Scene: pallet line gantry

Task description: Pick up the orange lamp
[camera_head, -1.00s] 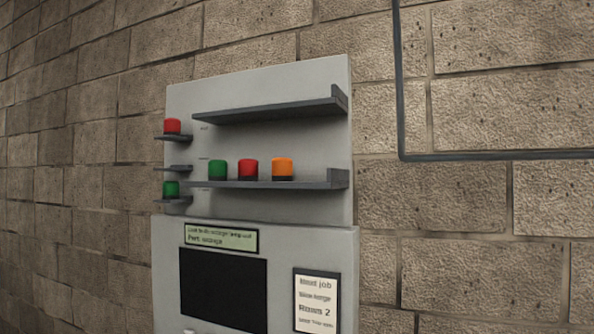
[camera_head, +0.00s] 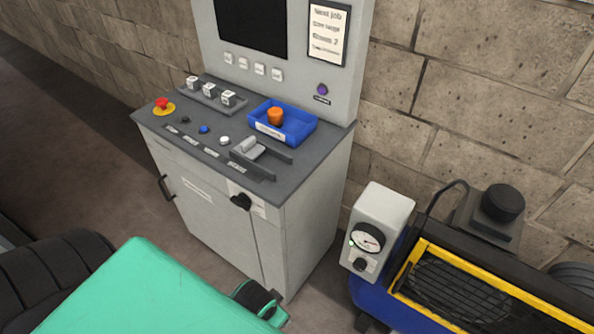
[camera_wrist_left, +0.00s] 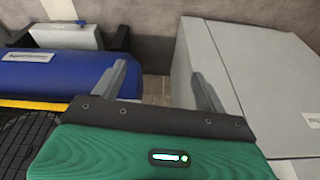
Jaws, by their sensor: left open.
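An orange lamp (camera_head: 275,116) sits in a blue tray (camera_head: 298,134) on the console's sloped desk in the head view. The tray has a white label on its front. My left gripper (camera_wrist_left: 158,72) shows in the left wrist view with its two grey fingers apart and nothing between them. It points at the gap between a blue machine and a grey cabinet; the orange lamp is not in that view. Part of my green arm (camera_head: 150,290) fills the lower left of the head view. My right gripper is not in view.
The grey console (camera_head: 225,215) carries a red stop button (camera_head: 162,104), switches (camera_head: 210,92) and a lever (camera_head: 250,149) near the tray. A white gauge box (camera_head: 376,225) and a yellow-framed blue machine (camera_head: 440,290) stand to the right. A brick wall is behind.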

